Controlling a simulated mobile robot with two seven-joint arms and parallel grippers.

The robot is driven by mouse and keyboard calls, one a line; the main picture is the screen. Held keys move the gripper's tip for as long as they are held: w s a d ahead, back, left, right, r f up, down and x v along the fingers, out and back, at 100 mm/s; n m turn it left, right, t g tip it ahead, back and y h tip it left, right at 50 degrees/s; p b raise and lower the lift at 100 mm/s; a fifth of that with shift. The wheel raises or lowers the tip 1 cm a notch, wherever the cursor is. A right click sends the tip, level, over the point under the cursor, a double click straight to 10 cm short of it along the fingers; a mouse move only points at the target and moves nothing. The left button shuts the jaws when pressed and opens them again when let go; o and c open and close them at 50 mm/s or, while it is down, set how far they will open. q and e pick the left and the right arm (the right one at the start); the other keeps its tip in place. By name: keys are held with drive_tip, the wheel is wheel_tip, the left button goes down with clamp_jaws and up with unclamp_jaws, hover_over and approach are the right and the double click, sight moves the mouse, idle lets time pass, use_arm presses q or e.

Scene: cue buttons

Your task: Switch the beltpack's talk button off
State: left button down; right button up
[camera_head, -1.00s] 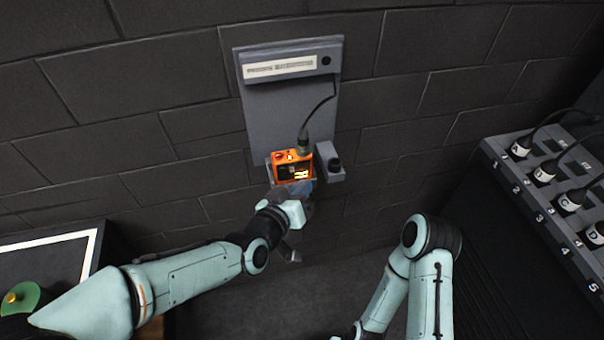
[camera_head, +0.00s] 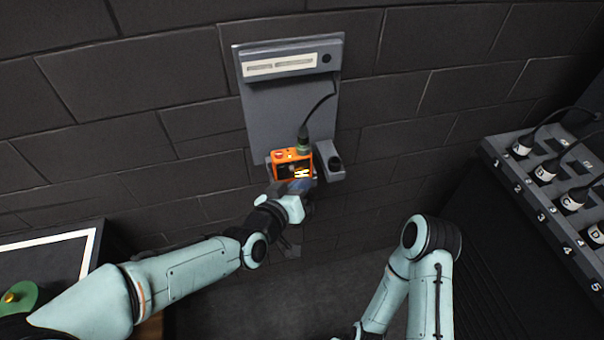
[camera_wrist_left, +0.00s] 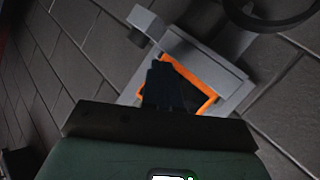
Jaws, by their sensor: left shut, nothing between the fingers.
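The orange beltpack (camera_head: 292,166) sits in a grey holder on the wall panel, with a cable plugged into its top. A red knob or button shows on its top left, and a small lit patch on its front. In the left wrist view the orange frame of the beltpack (camera_wrist_left: 190,66) shows, partly covered by the dark fingers. My left gripper (camera_wrist_left: 165,75) is shut and empty, at the front of the beltpack. In the head view my left gripper (camera_head: 288,187) is just below the beltpack's front; whether it touches is not clear. My right gripper is out of view; only the right arm shows.
A grey wall panel (camera_head: 265,110) carries a labelled box (camera_head: 290,62) on top. A small grey bracket with a black knob (camera_head: 334,163) is right of the beltpack. A rack of lettered connectors (camera_head: 540,190) stands at the right. A dark, white-edged table (camera_head: 50,240) is at the left.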

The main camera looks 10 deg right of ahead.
use_arm(q)
drive_tip(key=shift+w, duration=0.15)
idle(0.5)
drive_tip(key=shift+s, duration=0.65)
drive_tip(key=s, duration=0.6)
drive_tip(key=shift+d, duration=0.15)
idle(0.5)
